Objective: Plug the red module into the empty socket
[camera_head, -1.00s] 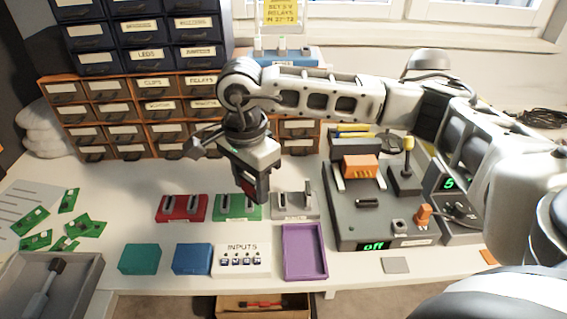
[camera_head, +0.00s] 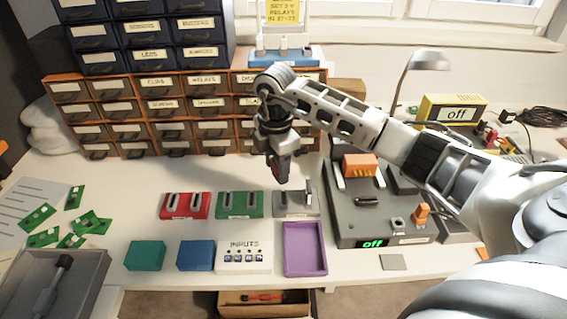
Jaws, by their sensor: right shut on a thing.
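My right gripper (camera_head: 279,176) points down above the back of the grey block (camera_head: 300,210). It is shut on a small dark thing with a bit of red showing, which I take to be the red module (camera_head: 274,170); the fingers hide most of it. The grey block, a red block (camera_head: 185,212) and a green block (camera_head: 239,211) stand in a row on the table, each with upright metal-like pieces on top. Which socket is empty I cannot tell. My left gripper is not in view.
A dark device (camera_head: 345,229) with an orange part and a green "off" display stands right of the blocks. A purple tray (camera_head: 304,272), a white INPUTS block (camera_head: 244,266), blue (camera_head: 196,256) and teal blocks (camera_head: 145,256) lie in front. Drawer cabinets (camera_head: 128,112) stand behind.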

